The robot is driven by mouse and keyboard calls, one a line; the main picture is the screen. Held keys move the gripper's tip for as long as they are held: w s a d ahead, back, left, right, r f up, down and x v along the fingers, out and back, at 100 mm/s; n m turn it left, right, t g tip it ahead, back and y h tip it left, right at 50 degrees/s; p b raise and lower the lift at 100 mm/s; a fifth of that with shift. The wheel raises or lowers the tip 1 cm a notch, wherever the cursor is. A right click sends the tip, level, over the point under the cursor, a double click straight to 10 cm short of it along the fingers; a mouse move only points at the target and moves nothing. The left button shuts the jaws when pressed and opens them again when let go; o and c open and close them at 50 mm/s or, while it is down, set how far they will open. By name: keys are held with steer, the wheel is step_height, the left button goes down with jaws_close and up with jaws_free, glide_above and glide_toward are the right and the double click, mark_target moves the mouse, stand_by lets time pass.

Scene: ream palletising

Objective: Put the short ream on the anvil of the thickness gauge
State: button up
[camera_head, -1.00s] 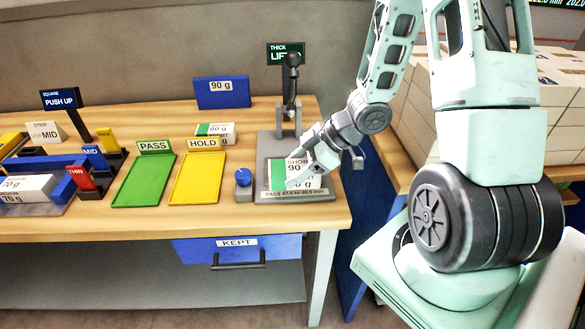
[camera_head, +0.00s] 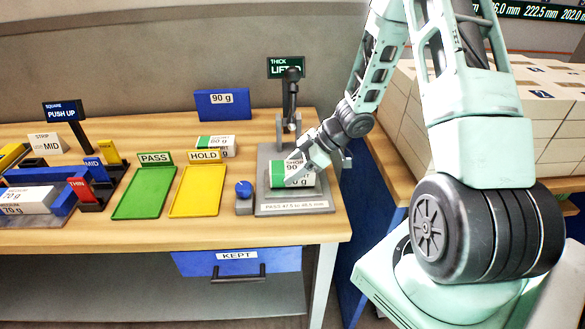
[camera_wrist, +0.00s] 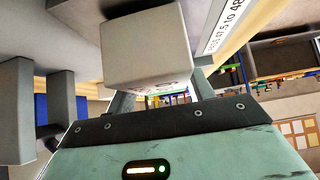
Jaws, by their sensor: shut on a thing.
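The short ream (camera_head: 291,174), white with a green end and "SHOR 90" print, is at the thickness gauge (camera_head: 267,202). It also shows in the wrist view (camera_wrist: 145,48), large between my fingers. My gripper (camera_head: 302,166) is shut on the ream from above and behind. The ream sits over the gauge's grey base plate; whether it touches the anvil cannot be told, since the ream hides it. The gauge's upright head and lever (camera_head: 291,95) stand behind the ream. The gauge's sign (camera_head: 286,67) reads "THICK" and partly "LIFTED".
Left of the gauge are a blue knob (camera_head: 243,189), a yellow HOLD tray (camera_head: 193,196) and a green PASS tray (camera_head: 142,199), both empty. An 80 g ream (camera_head: 216,144) lies behind the HOLD tray. Stacked reams (camera_head: 558,115) stand at the right.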

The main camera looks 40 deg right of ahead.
steer(key=shift+f, duration=0.2)
steer(key=o, duration=1.2)
steer(key=shift+r, duration=0.15)
steer(key=v, duration=1.2)
steer(key=shift+p, duration=0.35)
steer(key=shift+s, duration=0.15)
